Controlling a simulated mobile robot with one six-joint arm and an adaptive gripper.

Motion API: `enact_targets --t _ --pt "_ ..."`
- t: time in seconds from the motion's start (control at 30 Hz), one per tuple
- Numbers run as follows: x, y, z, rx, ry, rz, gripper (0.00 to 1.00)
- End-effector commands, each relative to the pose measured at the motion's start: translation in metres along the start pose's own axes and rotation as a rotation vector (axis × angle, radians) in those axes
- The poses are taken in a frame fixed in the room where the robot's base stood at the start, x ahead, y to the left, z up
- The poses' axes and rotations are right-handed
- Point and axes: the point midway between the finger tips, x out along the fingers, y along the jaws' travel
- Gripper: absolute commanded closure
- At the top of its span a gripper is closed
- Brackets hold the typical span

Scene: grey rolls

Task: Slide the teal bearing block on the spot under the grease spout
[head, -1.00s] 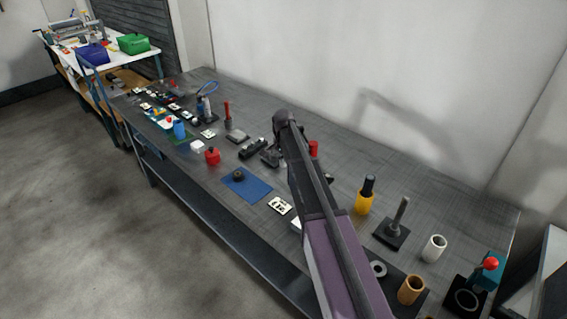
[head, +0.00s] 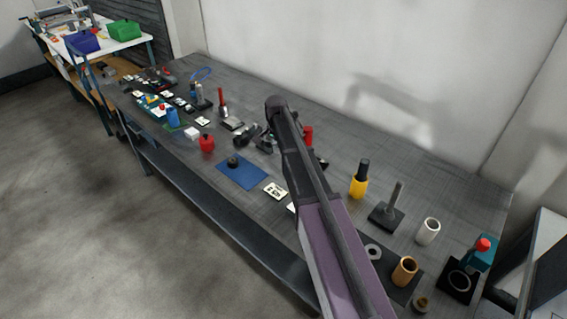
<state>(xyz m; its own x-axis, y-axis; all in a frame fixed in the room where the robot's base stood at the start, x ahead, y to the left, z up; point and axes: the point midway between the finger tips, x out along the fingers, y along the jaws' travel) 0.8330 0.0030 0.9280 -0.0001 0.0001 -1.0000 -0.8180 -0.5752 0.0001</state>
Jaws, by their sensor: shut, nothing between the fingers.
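At the right end of the bench stands a teal body (head: 481,253) with a red ball on top. A black plate with a pale ring (head: 459,281) lies at its front left. I cannot tell whether this teal body is the bearing block or part of the grease stand; no spout shows clearly. My arm reaches up across the middle of the view and bends down at its dark elbow. My gripper (head: 266,144) is small and dark beyond the arm, over the bench middle, far left of the teal body. It is shut and empty; its fingertips are partly hidden.
My arm hides part of the bench.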

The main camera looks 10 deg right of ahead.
Motion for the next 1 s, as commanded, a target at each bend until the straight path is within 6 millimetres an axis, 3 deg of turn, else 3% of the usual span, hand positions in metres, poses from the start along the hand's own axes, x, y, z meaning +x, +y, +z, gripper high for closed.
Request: enact_targets --t 0.37,1.0 --pt "0.009 0.000 0.000 0.000 0.000 0.000 1.00" --pt "0.057 0.000 0.000 0.000 0.000 0.000 1.00"
